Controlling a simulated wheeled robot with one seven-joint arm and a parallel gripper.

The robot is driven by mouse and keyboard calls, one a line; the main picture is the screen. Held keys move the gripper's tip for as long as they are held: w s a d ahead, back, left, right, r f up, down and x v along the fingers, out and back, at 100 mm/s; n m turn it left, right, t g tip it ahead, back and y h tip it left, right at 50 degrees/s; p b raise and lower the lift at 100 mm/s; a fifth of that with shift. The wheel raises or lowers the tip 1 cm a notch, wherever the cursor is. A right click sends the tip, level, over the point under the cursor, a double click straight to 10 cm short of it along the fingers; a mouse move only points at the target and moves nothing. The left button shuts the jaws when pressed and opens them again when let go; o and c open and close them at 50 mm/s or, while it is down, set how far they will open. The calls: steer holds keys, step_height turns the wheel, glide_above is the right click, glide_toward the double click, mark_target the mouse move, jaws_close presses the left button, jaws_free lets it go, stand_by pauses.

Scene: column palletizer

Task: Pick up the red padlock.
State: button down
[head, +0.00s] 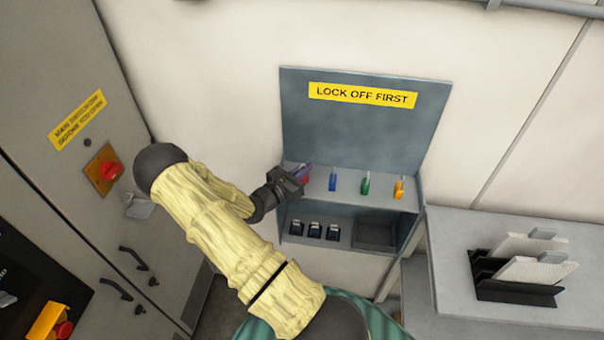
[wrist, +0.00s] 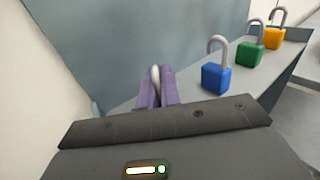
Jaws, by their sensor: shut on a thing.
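The red padlock (head: 305,180) shows as a small patch of red at my gripper's fingertips, at the left end of the upper shelf of the lock-off station. My gripper (head: 298,173) is shut on it. In the wrist view the purple fingers (wrist: 155,92) are close together around a grey shackle (wrist: 155,75); the red body is hidden there behind the fingers and the gripper housing. I cannot tell whether the padlock still touches the shelf.
Blue (wrist: 216,78), green (wrist: 249,53) and yellow (wrist: 273,38) padlocks stand in a row to the right. The back panel (head: 365,130) rises behind them. Black items (head: 315,230) sit on the lower shelf. A grey cabinet with a red switch (head: 110,170) is left; a bench (head: 450,235) is right.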

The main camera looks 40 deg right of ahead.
steer(key=shift+r+b, duration=2)
steer(key=shift+r, duration=3)
